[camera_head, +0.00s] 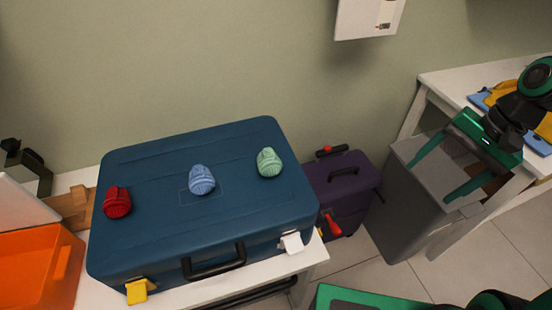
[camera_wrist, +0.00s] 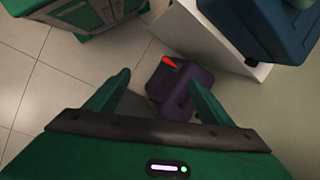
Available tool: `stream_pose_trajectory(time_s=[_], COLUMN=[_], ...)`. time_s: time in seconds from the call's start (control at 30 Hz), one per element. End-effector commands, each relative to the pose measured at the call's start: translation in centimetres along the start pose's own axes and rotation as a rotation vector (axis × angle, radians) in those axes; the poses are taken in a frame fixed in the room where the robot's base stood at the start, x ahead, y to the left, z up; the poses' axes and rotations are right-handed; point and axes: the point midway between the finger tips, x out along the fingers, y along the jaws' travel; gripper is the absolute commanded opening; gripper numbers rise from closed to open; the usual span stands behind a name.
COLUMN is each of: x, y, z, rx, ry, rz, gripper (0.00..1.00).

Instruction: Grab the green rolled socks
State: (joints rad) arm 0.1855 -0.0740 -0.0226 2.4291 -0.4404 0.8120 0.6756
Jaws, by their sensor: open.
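The green rolled socks (camera_head: 269,162) are a pale green bundle on top of the blue suitcase (camera_head: 150,242), near its back right corner. A light blue rolled bundle (camera_head: 201,180) and a red one (camera_head: 117,203) lie to their left on the same lid. My gripper (camera_head: 428,178) is open and empty, well to the right of the suitcase, over the grey bin. In the wrist view its green fingers (camera_wrist: 157,92) are spread apart and point down toward the floor. No socks show in the wrist view.
The suitcase lies on a white bench (camera_head: 312,254). A purple case (camera_head: 345,190) stands on the floor between bench and grey bin (camera_head: 405,215). An orange crate (camera_head: 35,270) is at far left. A white table (camera_head: 455,85) with folded clothes is at right. A sheet hangs on the wall.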

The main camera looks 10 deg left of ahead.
Motion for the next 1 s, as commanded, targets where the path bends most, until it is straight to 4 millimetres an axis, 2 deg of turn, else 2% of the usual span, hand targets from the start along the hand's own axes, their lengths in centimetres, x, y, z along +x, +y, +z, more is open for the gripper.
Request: stream_pose_trajectory(time_s=[0.1, 0.23, 0.4, 0.5, 0.6, 0.77, 1.0], x=[2.9, 5.1, 6.4, 6.2, 5.9, 5.5, 7.2], y=[-5.4, -11.0, -17.2, -19.8, -21.5, -22.8, -24.2], z=[1.0, 3.2, 6.9, 8.8, 10.1, 11.3, 13.5], rx=[0.034, 0.097, 0.200, 0.257, 0.302, 0.338, 0.342], ry=[-0.120, -0.280, -0.522, -0.652, -0.751, -0.835, -0.847], rz=[-0.084, -0.178, -0.275, -0.309, -0.328, -0.339, -0.339], gripper=[0.75, 0.75, 0.75, 0.75, 0.75, 0.75, 0.75])
